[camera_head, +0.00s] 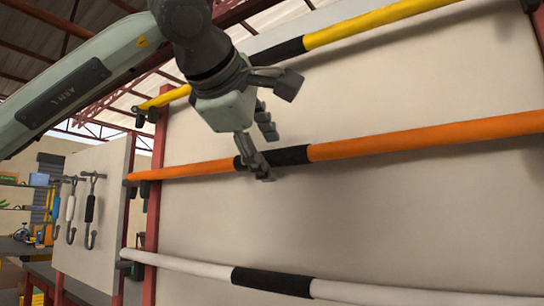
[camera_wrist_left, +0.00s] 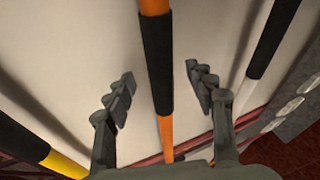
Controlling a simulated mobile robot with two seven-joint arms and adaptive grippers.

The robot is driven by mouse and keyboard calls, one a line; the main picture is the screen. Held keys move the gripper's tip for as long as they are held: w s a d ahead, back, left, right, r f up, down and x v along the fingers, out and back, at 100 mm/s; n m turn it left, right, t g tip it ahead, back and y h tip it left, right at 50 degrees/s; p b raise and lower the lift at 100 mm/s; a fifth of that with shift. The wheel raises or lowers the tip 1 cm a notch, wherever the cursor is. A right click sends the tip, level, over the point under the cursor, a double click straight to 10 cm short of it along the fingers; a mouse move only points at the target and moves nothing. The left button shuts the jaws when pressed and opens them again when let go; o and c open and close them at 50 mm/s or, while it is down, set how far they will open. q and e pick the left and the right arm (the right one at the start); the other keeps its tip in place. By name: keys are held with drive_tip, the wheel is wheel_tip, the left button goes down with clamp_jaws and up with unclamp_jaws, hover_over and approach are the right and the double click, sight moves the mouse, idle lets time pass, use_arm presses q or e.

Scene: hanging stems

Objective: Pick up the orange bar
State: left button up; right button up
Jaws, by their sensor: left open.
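The orange bar (camera_head: 420,136) runs across the middle of the white panel in the head view, with a black sleeve (camera_head: 288,156) around part of it. My left gripper (camera_head: 267,153) is at this black sleeve, its fingers pointing towards the bar. In the left wrist view the gripper (camera_wrist_left: 160,93) is open, with one finger on each side of the black sleeve (camera_wrist_left: 157,62). Gaps show between the sleeve and both fingers. The orange part (camera_wrist_left: 166,135) continues below the sleeve. My right gripper is in neither view.
A yellow bar (camera_head: 375,20) runs above and a white bar (camera_head: 370,293) below, each with a black sleeve. The white panel (camera_head: 400,210) is close behind the bars. Several hooked tools hang on a smaller panel (camera_head: 105,235) at left.

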use_arm(q)
drive_tip(key=x, duration=0.2)
drive_tip(key=shift+w+d+f, duration=0.1)
drive_tip(key=shift+w, duration=0.1)
clamp_jaws()
idle(0.4)
